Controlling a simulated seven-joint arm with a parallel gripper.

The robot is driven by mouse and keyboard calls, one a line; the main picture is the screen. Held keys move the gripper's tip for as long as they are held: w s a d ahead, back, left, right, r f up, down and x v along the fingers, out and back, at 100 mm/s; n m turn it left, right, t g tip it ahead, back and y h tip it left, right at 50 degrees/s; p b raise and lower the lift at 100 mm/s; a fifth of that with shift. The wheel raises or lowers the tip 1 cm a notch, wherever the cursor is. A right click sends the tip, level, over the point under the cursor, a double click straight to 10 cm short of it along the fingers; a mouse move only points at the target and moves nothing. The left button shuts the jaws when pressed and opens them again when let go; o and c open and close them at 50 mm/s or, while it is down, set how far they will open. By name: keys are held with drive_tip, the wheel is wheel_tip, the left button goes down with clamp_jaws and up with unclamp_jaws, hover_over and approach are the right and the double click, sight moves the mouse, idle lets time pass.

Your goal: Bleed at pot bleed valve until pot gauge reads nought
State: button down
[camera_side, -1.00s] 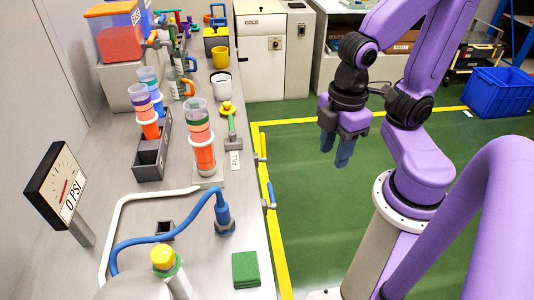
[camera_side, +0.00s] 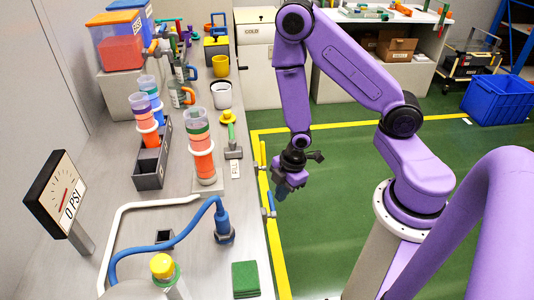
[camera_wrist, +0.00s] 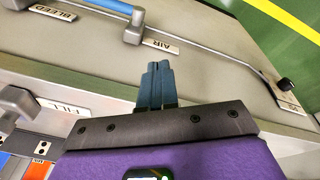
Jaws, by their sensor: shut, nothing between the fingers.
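The pot gauge (camera_side: 60,194) stands at the left in the side view; its plate reads "0 PSI" and a red needle shows on its dial. A BLEED label (camera_wrist: 52,12) is at the top left of the wrist view, near a blue lever (camera_wrist: 98,4) cut by the frame's edge. A blue lever (camera_side: 271,196) also shows on the bench's front edge in the side view. My gripper (camera_side: 281,193) hangs just right of that lever, apart or touching I cannot tell. Its blue fingers (camera_wrist: 155,75) are together and empty, below the AIR label.
An AIR label (camera_wrist: 160,46) sits beside a grey valve fitting (camera_wrist: 135,25). A FILL label (camera_wrist: 62,107) lies on the bench. A yellow lever (camera_side: 262,155) is farther along the edge. The green floor (camera_side: 340,220) right of the bench is open.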

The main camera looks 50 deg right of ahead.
drive_tip(key=w+d+f+t, duration=0.2)
drive_tip(key=d+f, duration=0.1)
drive_tip(key=f, duration=0.2)
drive_tip(key=m+t+h, duration=0.2)
drive_tip(key=t+h, duration=0.1)
drive_tip(key=t, duration=0.7)
hover_over(263, 156)
drive_tip(key=s+a, duration=0.4)
wheel_tip(263, 156, down, 2)
drive_tip(key=shift+w+d+f, duration=0.3)
drive_tip(key=shift+d, duration=0.3)
drive_tip(key=shift+w+d+f, duration=0.25)
drive_tip(key=shift+d+f, duration=0.1)
drive_tip(key=shift+d, duration=0.2)
drive_tip(key=shift+w+d+f, duration=0.3)
drive_tip(key=shift+d, duration=0.3)
